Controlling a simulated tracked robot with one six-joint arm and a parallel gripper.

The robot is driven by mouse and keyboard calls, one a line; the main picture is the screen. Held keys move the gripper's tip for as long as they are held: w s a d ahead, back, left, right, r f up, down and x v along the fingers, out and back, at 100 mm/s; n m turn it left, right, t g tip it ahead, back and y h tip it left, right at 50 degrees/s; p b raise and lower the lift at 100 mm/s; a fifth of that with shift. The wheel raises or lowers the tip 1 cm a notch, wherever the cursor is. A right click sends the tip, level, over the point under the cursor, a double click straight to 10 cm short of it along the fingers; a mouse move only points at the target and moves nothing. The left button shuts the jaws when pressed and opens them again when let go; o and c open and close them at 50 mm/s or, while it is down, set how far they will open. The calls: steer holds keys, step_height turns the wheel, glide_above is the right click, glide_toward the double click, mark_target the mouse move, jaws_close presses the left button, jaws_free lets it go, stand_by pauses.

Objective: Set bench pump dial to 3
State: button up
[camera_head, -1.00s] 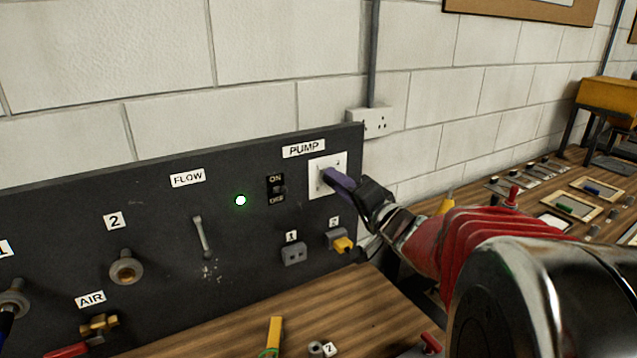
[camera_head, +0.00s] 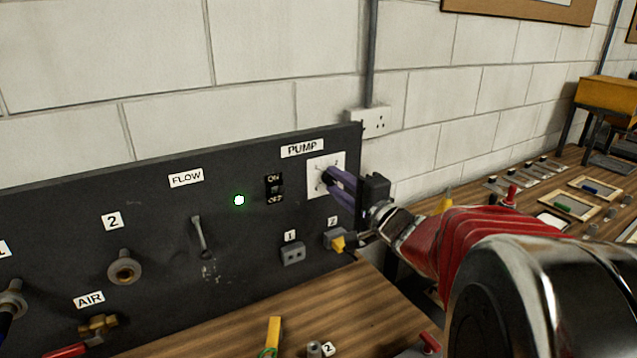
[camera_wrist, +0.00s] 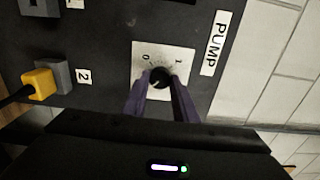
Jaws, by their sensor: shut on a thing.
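The pump dial is a black knob (camera_wrist: 159,77) on a white square plate (camera_head: 313,187) under the PUMP label (camera_head: 302,149) on the dark panel. In the wrist view the plate shows the marks 0 and 1; its lower part is hidden behind my fingers. My gripper (camera_wrist: 160,84) is shut on the knob, with one purple finger on each side of it. A light pointer line shows on the knob, but I cannot tell which number it points to. In the head view the fingers (camera_head: 331,181) reach the plate from the right and hide the knob.
An ON/OFF switch (camera_head: 275,187) and a lit green lamp (camera_head: 239,200) are left of the plate. Below are sockets 1 (camera_head: 292,253) and 2, with a yellow plug (camera_head: 340,244) close under my gripper. The wooden bench (camera_head: 250,335) lies in front.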

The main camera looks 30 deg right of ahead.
steer(key=shift+f, duration=0.4)
steer(key=o, duration=1.1)
steer(key=shift+r, duration=0.25)
steer(key=shift+c, duration=0.2)
steer(key=s+d, duration=0.1)
steer(key=s, duration=1.2)
steer(key=shift+s, duration=0.4)
steer(key=shift+d, duration=0.1)
